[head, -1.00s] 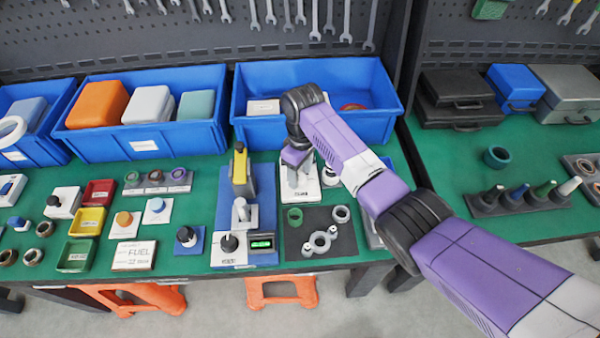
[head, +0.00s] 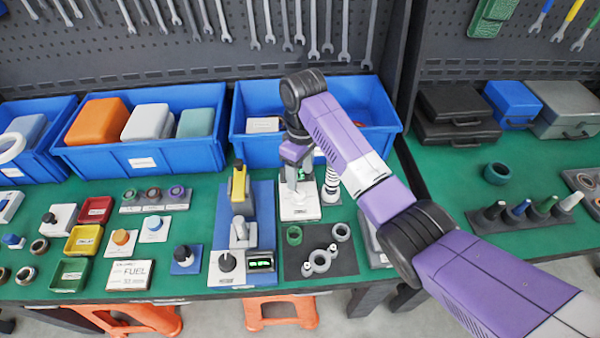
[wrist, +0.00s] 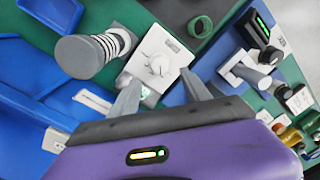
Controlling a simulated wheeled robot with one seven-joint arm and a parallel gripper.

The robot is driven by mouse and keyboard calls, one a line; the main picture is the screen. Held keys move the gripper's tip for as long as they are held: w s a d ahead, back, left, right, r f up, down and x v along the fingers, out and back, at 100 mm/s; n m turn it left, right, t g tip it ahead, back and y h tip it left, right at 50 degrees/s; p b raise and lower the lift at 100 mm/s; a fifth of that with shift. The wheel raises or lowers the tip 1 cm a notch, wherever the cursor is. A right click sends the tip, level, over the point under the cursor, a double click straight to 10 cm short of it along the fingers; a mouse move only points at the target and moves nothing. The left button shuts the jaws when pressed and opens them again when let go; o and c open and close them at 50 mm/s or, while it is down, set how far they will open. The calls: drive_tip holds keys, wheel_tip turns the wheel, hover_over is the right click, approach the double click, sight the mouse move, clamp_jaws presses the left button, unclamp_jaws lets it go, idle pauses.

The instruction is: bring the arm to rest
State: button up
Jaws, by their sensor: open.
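My arm reaches in from the right of the head view and bends down over the bench. My gripper (head: 291,181) hangs above a white plate (head: 299,209) and looks empty. In the wrist view, the two grey fingers of my gripper (wrist: 160,92) are apart, with nothing between them. The white plate (wrist: 150,83) with its round knob lies beyond the fingertips. I cannot tell the exact height of the gripper above it.
A ringed post (head: 330,184) stands close right of the gripper. A press-like fixture (head: 239,190) stands to its left. A blue bin (head: 270,146) is behind it. A dark mat (head: 318,268) with metal rings lies in front. Black cases (head: 455,118) sit at right.

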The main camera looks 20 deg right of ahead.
idle(0.3)
drive_tip(key=w+a+r+m+t+y, duration=0.15)
drive_tip(key=w+a+r+t, duration=0.25)
drive_tip(key=w+t, duration=0.55)
drive_tip(key=s+d+r+m+t+b, duration=0.1)
drive_tip(key=s+t, duration=0.1)
drive_tip(key=s, duration=1.5)
drive_tip(key=s+d+r+m+t+h+b, duration=0.1)
drive_tip(key=s+m+t, duration=0.1)
drive_tip(key=s, duration=1.6)
drive_tip(key=s+d+r+m+t+h, duration=0.1)
drive_tip(key=s+m+t, duration=0.1)
drive_tip(key=s, duration=1.6)
drive_tip(key=shift+d+r+b, duration=0.15)
drive_tip(key=shift+d+b, duration=0.2)
drive_tip(key=shift+b, duration=0.05)
